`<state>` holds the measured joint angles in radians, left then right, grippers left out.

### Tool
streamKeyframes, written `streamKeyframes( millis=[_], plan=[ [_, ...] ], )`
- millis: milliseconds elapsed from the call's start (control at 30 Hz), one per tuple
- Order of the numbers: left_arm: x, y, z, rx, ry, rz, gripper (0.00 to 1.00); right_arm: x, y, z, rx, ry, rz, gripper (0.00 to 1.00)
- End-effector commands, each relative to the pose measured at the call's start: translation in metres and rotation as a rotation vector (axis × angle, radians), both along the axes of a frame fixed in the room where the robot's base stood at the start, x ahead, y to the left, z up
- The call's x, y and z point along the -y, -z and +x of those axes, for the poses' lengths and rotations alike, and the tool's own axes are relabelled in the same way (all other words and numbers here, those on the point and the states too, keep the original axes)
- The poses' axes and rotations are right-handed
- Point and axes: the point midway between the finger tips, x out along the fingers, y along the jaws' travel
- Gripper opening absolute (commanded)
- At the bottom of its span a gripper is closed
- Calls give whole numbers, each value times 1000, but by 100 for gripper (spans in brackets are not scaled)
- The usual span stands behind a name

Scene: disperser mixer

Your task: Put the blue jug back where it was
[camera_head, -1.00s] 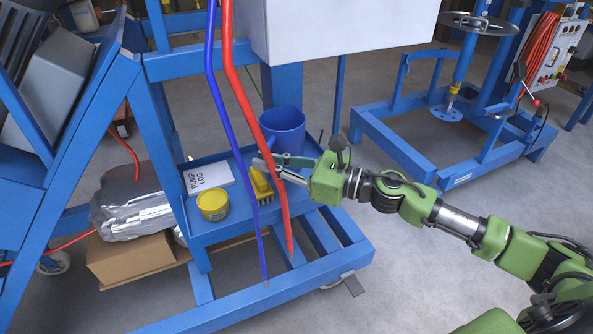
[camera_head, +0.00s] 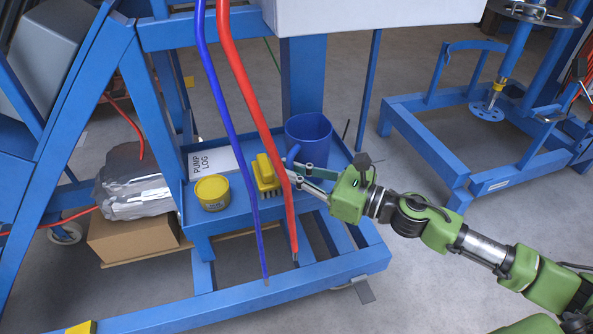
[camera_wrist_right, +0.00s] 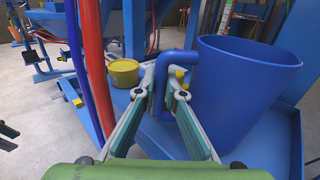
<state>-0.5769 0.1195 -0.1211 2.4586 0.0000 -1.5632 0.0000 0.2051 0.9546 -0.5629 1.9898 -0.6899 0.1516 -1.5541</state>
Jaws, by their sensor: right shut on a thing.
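The blue jug (camera_head: 309,136) stands upright on the blue tray shelf (camera_head: 237,207) of the cart, at its right end. My right gripper (camera_head: 291,172) reaches in from the right and is shut on the jug's handle (camera_head: 291,155). In the right wrist view the jug (camera_wrist_right: 240,90) fills the right side, and its handle (camera_wrist_right: 158,85) lies between the fingertips (camera_wrist_right: 164,80). Whether the jug's base fully touches the tray is hard to tell. My left gripper is not in view.
On the tray are a yellow tub (camera_head: 212,192), a yellow brush (camera_head: 265,176) and a pump log sheet (camera_head: 215,162). A red hose (camera_head: 255,105) and a blue hose (camera_head: 222,105) hang in front, close to my right gripper. A cart post (camera_head: 302,75) rises behind the jug.

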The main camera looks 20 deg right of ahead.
Motion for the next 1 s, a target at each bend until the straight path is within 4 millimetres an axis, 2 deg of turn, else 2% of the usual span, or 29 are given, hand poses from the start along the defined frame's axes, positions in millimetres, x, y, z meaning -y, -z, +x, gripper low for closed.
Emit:
streamKeyframes(
  millis=[33,433,467,500,533,933,1000],
  plan=[
    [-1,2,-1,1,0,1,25,-5,7,-4,-1,-4,4,0],
    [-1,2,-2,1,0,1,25,-6,11,-6,0,-3,1,0],
    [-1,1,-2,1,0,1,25,-6,11,-6,-1,-3,1,15],
    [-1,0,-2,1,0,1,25,-6,10,-6,-1,-3,1,25],
    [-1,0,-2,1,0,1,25,-6,10,-6,-1,-3,1,26],
    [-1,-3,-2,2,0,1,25,-5,6,-6,-1,-3,1,26],
    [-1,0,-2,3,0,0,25,-2,10,-9,-4,-2,1,26]
  ],
)
